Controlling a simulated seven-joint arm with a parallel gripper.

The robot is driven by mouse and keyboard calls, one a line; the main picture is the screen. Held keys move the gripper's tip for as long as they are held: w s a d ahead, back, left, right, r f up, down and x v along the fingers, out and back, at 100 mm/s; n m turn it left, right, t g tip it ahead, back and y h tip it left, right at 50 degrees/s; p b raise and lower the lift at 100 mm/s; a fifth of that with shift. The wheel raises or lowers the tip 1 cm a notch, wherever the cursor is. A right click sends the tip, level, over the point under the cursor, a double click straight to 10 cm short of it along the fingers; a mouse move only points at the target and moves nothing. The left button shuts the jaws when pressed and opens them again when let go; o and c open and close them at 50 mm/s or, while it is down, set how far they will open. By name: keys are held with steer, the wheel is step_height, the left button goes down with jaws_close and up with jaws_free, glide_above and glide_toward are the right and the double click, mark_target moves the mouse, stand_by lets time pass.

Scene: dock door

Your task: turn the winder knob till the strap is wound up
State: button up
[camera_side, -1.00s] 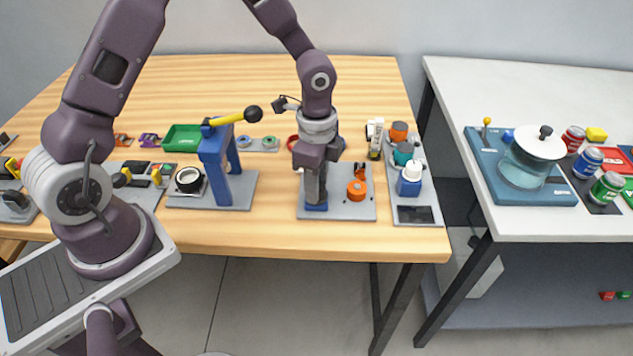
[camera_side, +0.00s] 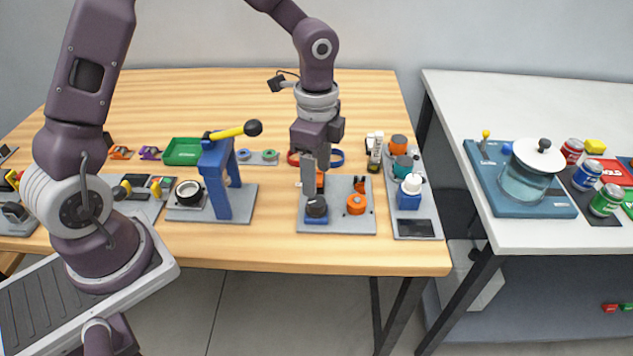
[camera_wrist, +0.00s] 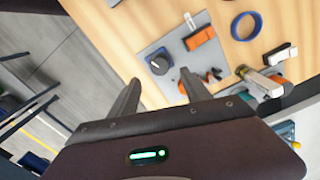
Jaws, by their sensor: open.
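A dark round knob (camera_side: 316,206) sits on a blue base on a grey plate (camera_side: 338,222) near the table's front edge. In the wrist view the knob (camera_wrist: 158,63) carries a pale mark on its top. A round orange part (camera_side: 355,204) stands to its right on the same plate. An orange block (camera_wrist: 200,37) with a pale bar shows behind the knob in the wrist view; I cannot tell which orange part is the strap. My gripper (camera_wrist: 159,76) is open and empty, pointing down above the knob and apart from it. One finger partly hides another orange part.
A blue stand (camera_side: 215,180) with a yellow lever is to the left. A plate with a blue-and-white bottle (camera_side: 409,194) is close on the right. Blue (camera_wrist: 246,25) and red rings lie behind. The table's front edge is near.

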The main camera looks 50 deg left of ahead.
mark_target(317, 201)
steer(key=n, duration=0.2)
steer(key=s+f+n, duration=0.1)
steer(key=n, duration=0.2)
steer(key=s+n+g, duration=0.1)
steer(key=n, duration=0.1)
steer(key=shift+d+f, duration=0.25)
steer(key=n, duration=0.7)
steer(key=shift+s+f, duration=0.3)
steer(key=n, duration=0.6)
steer(key=shift+n, duration=0.3)
steer(key=n, duration=0.5)
steer(key=shift+w+r+n, duration=0.2)
steer(key=shift+w+n, duration=0.1)
steer(key=n, duration=0.2)
steer(key=w+r+n, duration=0.1)
steer(key=n, duration=0.4)
steer(key=shift+w+a+r+n+t, duration=0.15)
steer(key=shift+w+n+t, duration=0.1)
steer(key=shift+n+t, duration=0.15)
steer(key=shift+w+a+r+n, duration=0.1)
steer(key=shift+w+n, duration=0.05)
steer(key=shift+n, duration=0.65)
step_height(317, 201, down, 7)
steer(key=shift+w+r, duration=0.1)
jaws_close()
